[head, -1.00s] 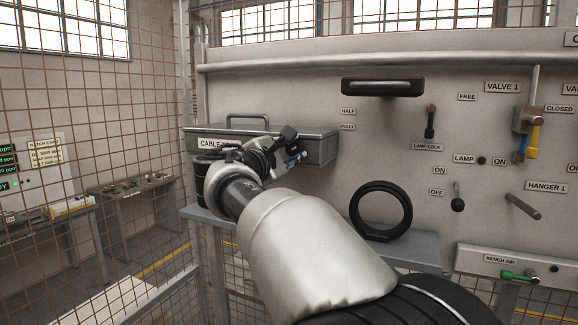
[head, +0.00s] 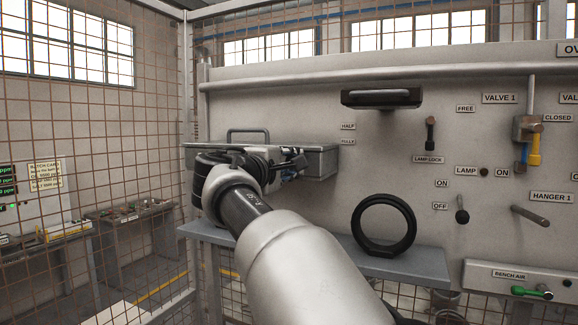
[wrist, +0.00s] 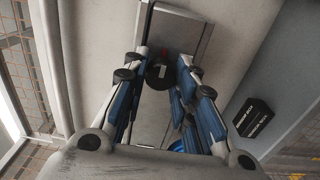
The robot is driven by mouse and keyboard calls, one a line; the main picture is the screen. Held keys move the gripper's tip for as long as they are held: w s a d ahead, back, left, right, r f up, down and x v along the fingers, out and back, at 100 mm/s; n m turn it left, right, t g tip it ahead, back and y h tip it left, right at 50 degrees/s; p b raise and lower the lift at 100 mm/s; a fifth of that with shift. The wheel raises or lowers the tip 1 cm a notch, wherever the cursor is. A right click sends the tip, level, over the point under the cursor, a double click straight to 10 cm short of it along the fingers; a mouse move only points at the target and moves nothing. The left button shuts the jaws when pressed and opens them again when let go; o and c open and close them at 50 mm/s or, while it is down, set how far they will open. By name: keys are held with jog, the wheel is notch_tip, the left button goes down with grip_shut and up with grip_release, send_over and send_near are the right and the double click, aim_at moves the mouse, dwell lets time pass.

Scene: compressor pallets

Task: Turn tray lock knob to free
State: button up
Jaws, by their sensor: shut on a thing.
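The grey metal tray (head: 318,162) with a handle on top sits on the wall panel at left. My gripper (head: 292,163) is at its front, partly hiding it, and the jaws are hard to make out there. In the wrist view, a small dark knob (wrist: 158,76) with a red mark stands out from the grey metal face (wrist: 178,38) of the tray. The blue-padded fingers of my gripper (wrist: 160,82) are on both sides of the knob, shut on it. The knob's lower part and its turn angle are hard to see.
A shelf (head: 425,262) below the tray bears a large black ring (head: 384,197). A black handle (head: 382,97) projects from the panel above. The lamp lock lever (head: 430,134) and valve lever (head: 527,130) are to the right. Wire mesh (head: 95,110) stands at left.

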dwell(0.3)
jog(key=o, duration=1.1)
jog(key=shift+c, duration=0.2)
jog(key=v, duration=1.2)
